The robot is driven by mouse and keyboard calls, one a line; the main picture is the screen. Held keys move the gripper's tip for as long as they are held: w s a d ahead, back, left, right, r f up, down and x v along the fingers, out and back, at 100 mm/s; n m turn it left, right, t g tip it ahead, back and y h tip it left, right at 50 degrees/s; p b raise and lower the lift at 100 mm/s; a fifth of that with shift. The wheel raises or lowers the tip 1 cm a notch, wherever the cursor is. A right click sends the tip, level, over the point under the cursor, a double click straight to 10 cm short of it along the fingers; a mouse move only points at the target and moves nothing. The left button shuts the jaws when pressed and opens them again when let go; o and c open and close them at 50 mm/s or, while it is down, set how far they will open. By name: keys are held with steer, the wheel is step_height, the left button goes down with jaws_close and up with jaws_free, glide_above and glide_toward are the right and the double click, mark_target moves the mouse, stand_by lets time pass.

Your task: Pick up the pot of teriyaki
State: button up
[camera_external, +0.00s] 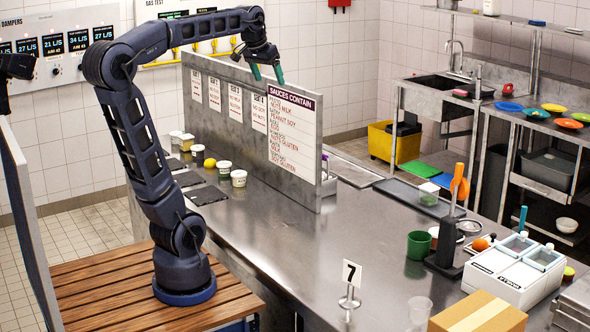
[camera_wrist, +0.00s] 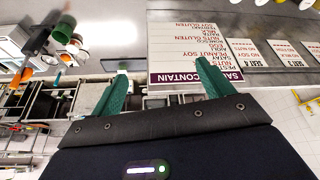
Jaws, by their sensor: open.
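Several small pots stand on the steel counter left of the upright board in the external view. The nearest is a pot with a brown band (camera_external: 239,178); beside it is a white pot with a green band (camera_external: 224,169). No pot's label is legible, so I cannot tell which holds teriyaki. In the wrist view, my gripper (camera_wrist: 160,80) is likewise open and empty. The small pots are not clearly visible there.
The tall allergen board (camera_external: 262,110) stands between the pots and the right part of the counter. Dark slates (camera_external: 207,195) lie near the pots. A green cup (camera_external: 419,245), an orange-handled tool (camera_external: 459,185) and a cardboard box (camera_external: 478,314) stand right.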

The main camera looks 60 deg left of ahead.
steer(key=w+a+r+n, duration=0.1)
steer(key=w+a, duration=0.4)
steer(key=a, duration=0.3)
steer(key=w+a+r+n, duration=0.1)
steer(key=w+a+r, duration=0.1)
steer(key=w+a, duration=0.45)
steer(key=n+g+y, duration=0.2)
steer(key=n+y, duration=0.1)
steer(key=n, duration=0.3)
glide_above(198, 147)
steer(key=s+d, duration=0.2)
steer(key=d, duration=0.2)
step_height(198, 147, down, 41)
steer(key=x, duration=0.5)
steer(key=shift+s+a+f, duration=0.1)
steer(key=shift+s+a, duration=0.05)
steer(key=shift+x, duration=2.8)
steer(key=shift+a, duration=0.2)
steer(key=c, duration=1)
